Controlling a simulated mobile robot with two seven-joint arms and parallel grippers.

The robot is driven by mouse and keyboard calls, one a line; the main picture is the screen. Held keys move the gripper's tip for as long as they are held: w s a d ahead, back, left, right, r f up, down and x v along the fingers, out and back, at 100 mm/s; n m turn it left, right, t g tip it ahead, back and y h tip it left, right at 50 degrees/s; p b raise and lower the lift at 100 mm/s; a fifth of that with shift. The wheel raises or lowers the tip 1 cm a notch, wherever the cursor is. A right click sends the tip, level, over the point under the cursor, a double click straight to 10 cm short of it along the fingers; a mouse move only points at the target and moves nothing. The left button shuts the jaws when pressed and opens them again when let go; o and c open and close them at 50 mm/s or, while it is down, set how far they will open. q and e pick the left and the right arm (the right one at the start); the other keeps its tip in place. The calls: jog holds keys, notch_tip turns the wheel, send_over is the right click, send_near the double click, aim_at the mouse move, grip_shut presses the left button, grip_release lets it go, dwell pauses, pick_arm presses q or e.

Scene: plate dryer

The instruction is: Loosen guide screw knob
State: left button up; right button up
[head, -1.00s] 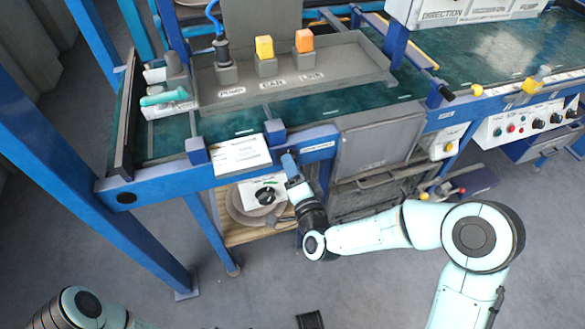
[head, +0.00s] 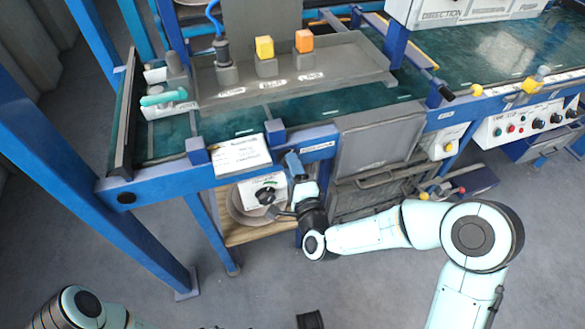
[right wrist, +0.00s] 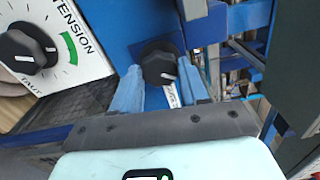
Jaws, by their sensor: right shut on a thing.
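The guide screw knob (right wrist: 158,62) is a black round knob with a white pointer mark. In the right wrist view it sits at a blue frame, between the two light blue fingers of my right gripper (right wrist: 162,85). The gripper is shut on it. In the head view my right gripper (head: 294,166) is at the front blue rail, under its small white label, and its hand hides the knob.
A white tension panel (head: 264,181) with a black dial is close to the left of the gripper; the dial (right wrist: 28,48) is large in the right wrist view. A grey hatch (head: 377,143) is to the right. The blue rail (head: 160,180) runs above.

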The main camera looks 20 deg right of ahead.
jog(key=shift+w+r, duration=0.1)
jog(key=shift+r, duration=0.1)
jog(key=o, duration=1.1)
jog(key=shift+f, duration=0.1)
jog(key=shift+c, duration=0.2)
pick_arm(q)
jog(key=s+d+r+g+h+p, duration=0.1)
jog(key=s+d+r+p, duration=0.1)
jog(key=s+r+p, duration=0.3)
jog(key=s+d+r+m+g+p, duration=0.1)
jog(key=s+d+r+g+p, duration=0.1)
jog(key=s+r+p, duration=0.3)
notch_tip(320, 180, up, 4)
jog(key=d+p, duration=0.1)
jog(key=p, duration=0.2)
jog(key=shift+s+d+r+g+h, duration=0.25)
jog(key=shift+s+d+g+h, duration=0.05)
jog(key=shift+h, duration=0.1)
pick_arm(e)
jog(key=s, duration=1.3)
jog(key=shift+s+d, duration=0.2)
jog(key=shift+d, duration=0.05)
